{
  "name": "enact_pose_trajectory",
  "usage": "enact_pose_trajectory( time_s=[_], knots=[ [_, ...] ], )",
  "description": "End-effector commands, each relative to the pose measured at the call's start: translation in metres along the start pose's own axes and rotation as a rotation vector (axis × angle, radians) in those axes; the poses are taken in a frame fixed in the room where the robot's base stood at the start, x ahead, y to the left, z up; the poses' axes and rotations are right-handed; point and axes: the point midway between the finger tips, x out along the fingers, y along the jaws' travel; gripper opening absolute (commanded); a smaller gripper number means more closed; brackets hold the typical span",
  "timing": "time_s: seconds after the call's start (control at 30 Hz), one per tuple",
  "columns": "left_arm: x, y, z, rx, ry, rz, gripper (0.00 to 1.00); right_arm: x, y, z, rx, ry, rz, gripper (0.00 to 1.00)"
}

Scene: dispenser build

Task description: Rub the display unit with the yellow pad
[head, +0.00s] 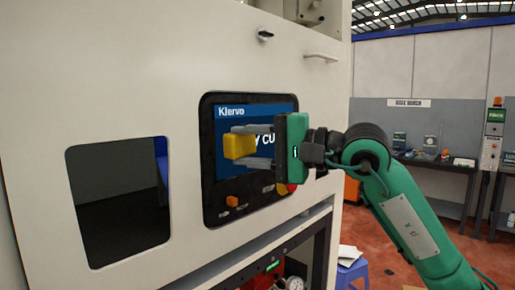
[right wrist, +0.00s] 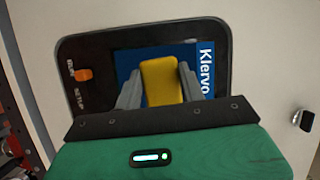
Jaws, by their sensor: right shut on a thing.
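The display unit (head: 222,111) is a black-framed panel with a blue and white screen marked "Klervo", set in the front of a large cream machine. It also shows in the right wrist view (right wrist: 100,50). My right gripper (head: 245,145) is in front of the screen, its two grey fingers shut on the yellow pad (head: 238,146). In the right wrist view the pad (right wrist: 160,82) sits between the fingertips, over the screen. I cannot tell whether the pad touches the screen. My right arm hides part of the display's right side. My left gripper is not in view.
A handle (head: 321,58) juts out at the upper right. A blue stool (head: 352,271) stands on the floor, with a workbench (head: 440,165) behind.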

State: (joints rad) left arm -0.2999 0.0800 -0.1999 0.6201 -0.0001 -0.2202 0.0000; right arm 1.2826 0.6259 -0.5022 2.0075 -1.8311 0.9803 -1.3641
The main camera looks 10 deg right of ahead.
Motion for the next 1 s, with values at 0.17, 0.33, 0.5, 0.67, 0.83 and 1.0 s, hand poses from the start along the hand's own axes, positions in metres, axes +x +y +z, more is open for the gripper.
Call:
enact_pose_trajectory(
  time_s=[0.17, 0.33, 0.5, 0.67, 0.83, 1.0],
  knots=[
    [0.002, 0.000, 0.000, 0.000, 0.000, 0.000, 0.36, 0.003, -0.001, 0.006, 0.000, 0.000, -0.001, 0.22],
    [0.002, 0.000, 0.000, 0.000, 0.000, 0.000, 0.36, 0.003, -0.007, 0.006, 0.000, 0.000, -0.001, 0.22],
    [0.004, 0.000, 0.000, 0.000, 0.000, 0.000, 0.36, 0.000, -0.007, -0.002, 0.001, 0.003, 0.000, 0.22],
    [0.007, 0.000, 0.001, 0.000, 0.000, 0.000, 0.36, -0.005, -0.006, -0.016, 0.002, 0.002, -0.001, 0.22],
    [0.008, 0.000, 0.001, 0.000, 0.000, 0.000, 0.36, -0.010, -0.005, -0.027, 0.002, 0.001, 0.000, 0.22],
    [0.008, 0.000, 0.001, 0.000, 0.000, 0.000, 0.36, -0.011, -0.005, -0.032, 0.001, 0.002, 0.000, 0.22]
  ],
)
